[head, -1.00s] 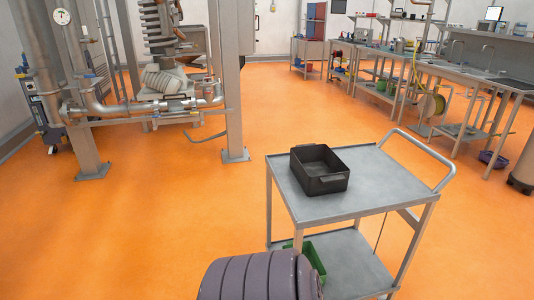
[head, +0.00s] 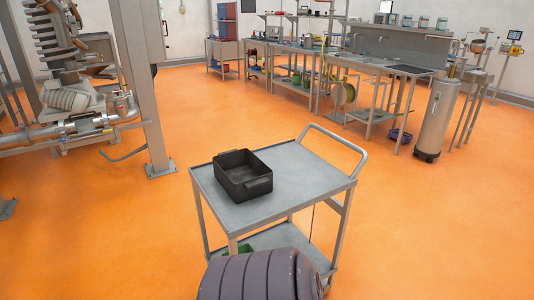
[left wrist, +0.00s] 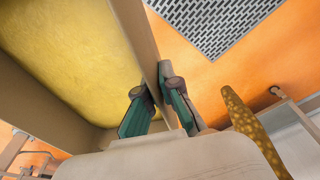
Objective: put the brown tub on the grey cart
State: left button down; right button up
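The grey cart (head: 300,185) stands in front of me in the head view, with a flat top, a lower shelf and a raised handle at the right. A black open bin (head: 243,176) sits on the left part of its top. In the left wrist view, my left gripper (left wrist: 154,88) has its two teal-padded fingers on either side of a thin brown wall and looks closed on it. This wall appears to belong to the brown tub (left wrist: 138,30), whose inside looks yellow. Most of the tub is out of frame, and it does not show in the head view. My right gripper is in neither view.
The right part of the cart top is bare. A green item (head: 238,250) lies on its lower shelf. A steel post (head: 140,90) and pipework stand at left, benches (head: 380,66) and a steel cylinder (head: 437,115) at back right. Orange floor around the cart is open.

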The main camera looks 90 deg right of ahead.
aim_at(295, 168)
jog(key=z, duration=1.65)
jog(key=l+z, duration=0.15)
jog(key=z, duration=0.3)
jog(key=i+l+z, duration=0.1)
jog(key=z, duration=0.35)
jog(key=l+z, duration=0.1)
jog(key=z, duration=0.4)
